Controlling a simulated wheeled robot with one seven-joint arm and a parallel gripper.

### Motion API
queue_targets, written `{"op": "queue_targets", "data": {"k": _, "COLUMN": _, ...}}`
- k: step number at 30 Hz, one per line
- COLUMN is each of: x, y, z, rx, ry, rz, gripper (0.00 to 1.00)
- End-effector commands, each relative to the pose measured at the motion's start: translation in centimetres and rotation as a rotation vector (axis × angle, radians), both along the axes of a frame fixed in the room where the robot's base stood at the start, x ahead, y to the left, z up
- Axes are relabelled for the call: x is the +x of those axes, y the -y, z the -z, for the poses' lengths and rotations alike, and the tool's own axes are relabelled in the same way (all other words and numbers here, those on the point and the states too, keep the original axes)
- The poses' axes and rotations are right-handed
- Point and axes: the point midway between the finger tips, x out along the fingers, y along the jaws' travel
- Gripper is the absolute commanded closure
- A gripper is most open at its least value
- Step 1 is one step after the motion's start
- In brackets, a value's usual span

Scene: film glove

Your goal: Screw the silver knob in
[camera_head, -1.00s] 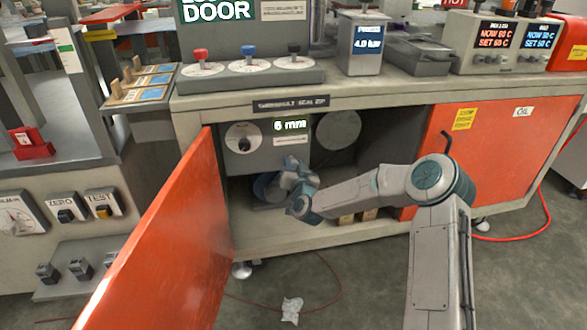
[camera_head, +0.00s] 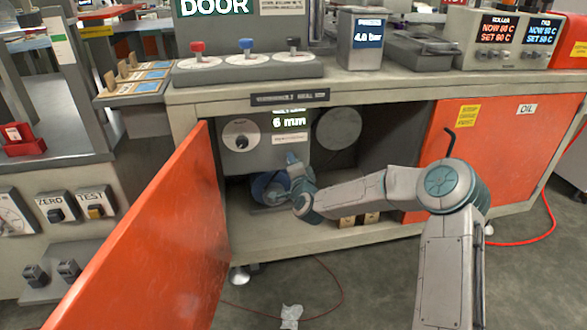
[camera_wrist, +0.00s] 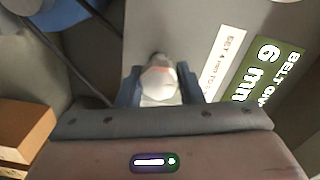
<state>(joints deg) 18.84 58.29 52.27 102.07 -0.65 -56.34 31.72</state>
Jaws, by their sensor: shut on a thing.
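A pale silver knob (camera_wrist: 158,82) sits between my gripper's two blue-grey fingers (camera_wrist: 158,92) in the wrist view, just beside the panel face. My gripper is shut on it. In the head view my gripper (camera_head: 292,170) reaches into the open cabinet, below the grey panel box (camera_head: 265,148); the knob is hidden there. The panel's green display (camera_wrist: 264,75) reads 6 mm, and a white label strip (camera_wrist: 226,62) runs beside it.
An open orange door (camera_head: 150,235) stands left of my arm. A blue round part (camera_head: 268,188) lies behind my gripper. An orange block (camera_wrist: 25,128) shows at the wrist view's left. The cabinet's upper frame (camera_head: 380,90) runs above my arm. The cabinet's middle interior has free room.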

Motion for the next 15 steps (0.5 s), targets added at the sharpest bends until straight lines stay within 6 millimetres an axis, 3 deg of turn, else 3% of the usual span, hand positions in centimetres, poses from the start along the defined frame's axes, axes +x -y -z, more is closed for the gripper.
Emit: {"op": "queue_targets", "data": {"k": 15, "x": 0.02, "y": 0.1, "z": 0.21, "rx": 0.262, "ry": -0.076, "rz": 0.001, "gripper": 0.89}}
